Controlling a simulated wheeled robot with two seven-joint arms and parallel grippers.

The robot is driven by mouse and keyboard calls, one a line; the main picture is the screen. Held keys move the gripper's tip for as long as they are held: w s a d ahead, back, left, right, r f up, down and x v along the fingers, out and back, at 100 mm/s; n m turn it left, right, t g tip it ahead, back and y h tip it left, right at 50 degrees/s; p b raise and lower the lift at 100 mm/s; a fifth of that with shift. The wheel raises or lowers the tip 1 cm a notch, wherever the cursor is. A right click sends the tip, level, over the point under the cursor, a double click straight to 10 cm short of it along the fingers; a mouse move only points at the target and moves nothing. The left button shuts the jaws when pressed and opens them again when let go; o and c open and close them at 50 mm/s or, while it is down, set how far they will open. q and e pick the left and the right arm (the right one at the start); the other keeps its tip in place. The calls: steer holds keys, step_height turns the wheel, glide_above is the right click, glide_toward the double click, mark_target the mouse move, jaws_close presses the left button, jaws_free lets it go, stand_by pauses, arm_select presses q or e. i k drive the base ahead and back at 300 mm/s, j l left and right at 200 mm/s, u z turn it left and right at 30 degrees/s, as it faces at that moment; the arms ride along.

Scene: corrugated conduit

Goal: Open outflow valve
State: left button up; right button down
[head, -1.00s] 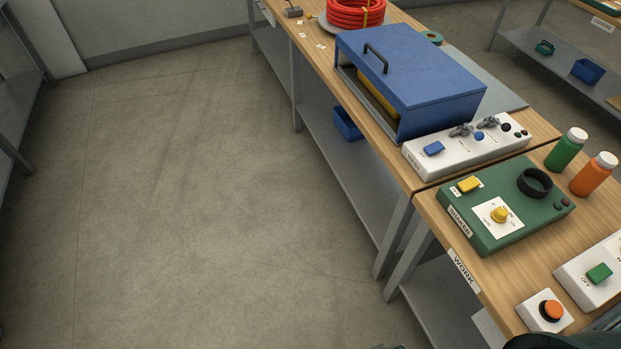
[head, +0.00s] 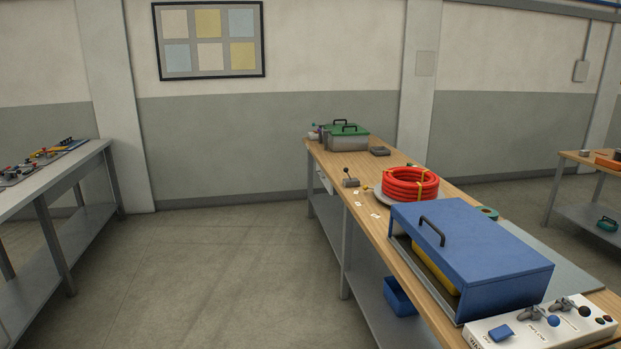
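A grey tank with a green lid and black handles (head: 346,136) stands at the far end of the long wooden bench. Small fittings with green and purple parts (head: 317,134) sit at its left side; they are too small to tell whether one is the outflow valve or how it is set. A grey block with an upright dark lever (head: 350,182) sits nearer, at the bench's left edge. I cannot tell which of these is the outflow valve. Neither of my grippers shows in the head view.
On the bench are a red hose coil (head: 410,186), a blue hooded box (head: 470,250) and a white control panel (head: 545,325). A blue bin (head: 400,297) is on the lower shelf. Another table (head: 60,175) stands left. The floor between (head: 230,265) is clear.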

mark_target(583, 312)
steer(key=z, duration=1.45)
